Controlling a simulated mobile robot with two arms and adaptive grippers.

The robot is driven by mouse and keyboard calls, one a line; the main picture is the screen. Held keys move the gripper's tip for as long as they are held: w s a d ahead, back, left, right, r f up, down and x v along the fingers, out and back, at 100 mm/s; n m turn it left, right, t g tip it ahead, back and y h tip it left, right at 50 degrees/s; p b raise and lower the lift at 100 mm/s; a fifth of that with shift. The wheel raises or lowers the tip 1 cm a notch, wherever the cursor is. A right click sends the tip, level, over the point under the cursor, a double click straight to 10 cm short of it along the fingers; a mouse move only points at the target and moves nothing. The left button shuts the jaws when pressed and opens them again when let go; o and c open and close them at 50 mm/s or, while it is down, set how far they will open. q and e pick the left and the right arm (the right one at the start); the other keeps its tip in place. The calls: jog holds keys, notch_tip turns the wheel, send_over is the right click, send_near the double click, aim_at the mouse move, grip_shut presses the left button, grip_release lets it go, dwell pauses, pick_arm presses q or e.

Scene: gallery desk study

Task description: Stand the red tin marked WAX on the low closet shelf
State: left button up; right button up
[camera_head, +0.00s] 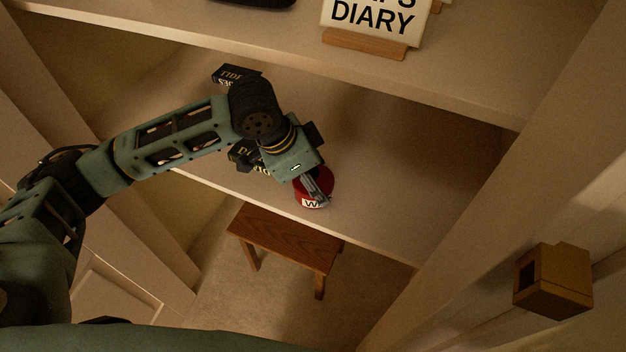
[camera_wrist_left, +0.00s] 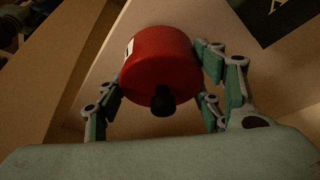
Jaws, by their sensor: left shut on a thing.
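The red tin (camera_head: 326,184) is at the low closet shelf (camera_head: 400,205), near its front edge. Part of its white label, with a W showing, faces the front in the head view. My left gripper (camera_head: 318,190) is shut on the tin from above. In the left wrist view the red tin (camera_wrist_left: 162,62) sits between the fingers of my left gripper (camera_wrist_left: 165,85), and its black knob points toward the camera. I cannot tell whether its base touches the shelf. My right gripper is not in view.
A dark book (camera_head: 236,76) lies at the back left of the low shelf. The upper shelf (camera_head: 460,70) bears a DIARY sign (camera_head: 372,18) on a wooden stand. A wooden stool (camera_head: 285,240) stands below. The low shelf is clear to the tin's right.

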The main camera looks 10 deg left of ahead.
pick_arm(q)
jog(key=shift+w+f, duration=0.1)
jog(key=shift+f, duration=0.45)
jog(key=o, duration=1.8)
jog(key=shift+f, duration=0.15)
